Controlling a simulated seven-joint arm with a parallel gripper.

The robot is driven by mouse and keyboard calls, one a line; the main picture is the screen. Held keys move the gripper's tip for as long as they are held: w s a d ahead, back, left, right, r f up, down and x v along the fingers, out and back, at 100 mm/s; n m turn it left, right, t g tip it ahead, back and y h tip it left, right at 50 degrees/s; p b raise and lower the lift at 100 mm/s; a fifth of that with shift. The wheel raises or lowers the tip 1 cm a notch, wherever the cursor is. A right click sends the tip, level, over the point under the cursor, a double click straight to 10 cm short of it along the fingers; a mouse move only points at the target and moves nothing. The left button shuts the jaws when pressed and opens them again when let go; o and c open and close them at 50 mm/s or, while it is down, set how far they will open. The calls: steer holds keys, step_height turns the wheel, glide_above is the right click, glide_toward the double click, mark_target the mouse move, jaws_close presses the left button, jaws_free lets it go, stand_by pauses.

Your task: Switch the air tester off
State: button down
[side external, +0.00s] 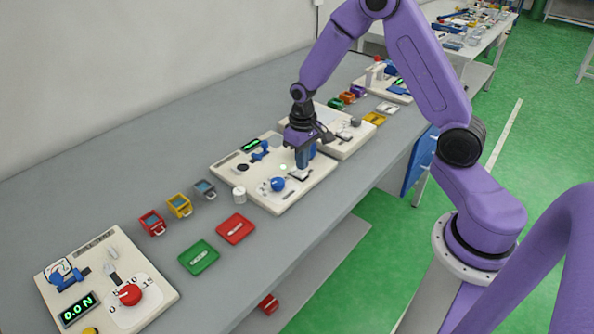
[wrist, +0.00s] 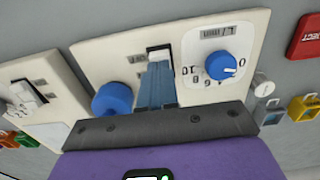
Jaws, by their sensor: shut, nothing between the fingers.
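The middle white panel (side external: 225,172) carries a blue dial (side external: 277,184), a green-lit display (side external: 250,145) and a small pale light (side external: 283,167); its title is unreadable, so I cannot confirm it is the air tester. In the wrist view the blue dial (wrist: 221,65) has a numbered scale, its pointer near 0. A switch (wrist: 159,52) in a dark frame lies beside it, partly hidden by my fingers. My gripper (side external: 302,164) is shut and empty, pointing down at this switch; I cannot tell whether it touches. My blue fingers (wrist: 157,85) show in the wrist view.
A blue cylinder (wrist: 112,99) stands close beside my fingers. A front-left panel (side external: 160,312) has a red knob and a "0.0 N" display. Green (side external: 199,257) and red (side external: 236,228) trays, small bins and a white cylinder (side external: 239,194) lie between the panels. Another panel (side external: 340,150) is behind.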

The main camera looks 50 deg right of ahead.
mark_target(302, 173)
steer(key=shift+f, duration=0.9)
stand_by(0.5)
steer(key=shift+r, duration=3.5)
steer(key=shift+s+a+r, duration=0.1)
steer(key=shift+a+r, duration=0.05)
steer(key=shift+a, duration=0.05)
steer(key=s+a+r+n, duration=0.6)
steer(key=s+a, duration=0.3)
steer(key=s, duration=0.3)
steer(key=s+r+n, duration=0.3)
steer(key=s+n, duration=0.3)
steer(key=s, duration=1)
steer(key=shift+s+r+n, duration=0.2)
steer(key=shift+s+n, duration=0.1)
steer(key=shift+s, duration=0.05)
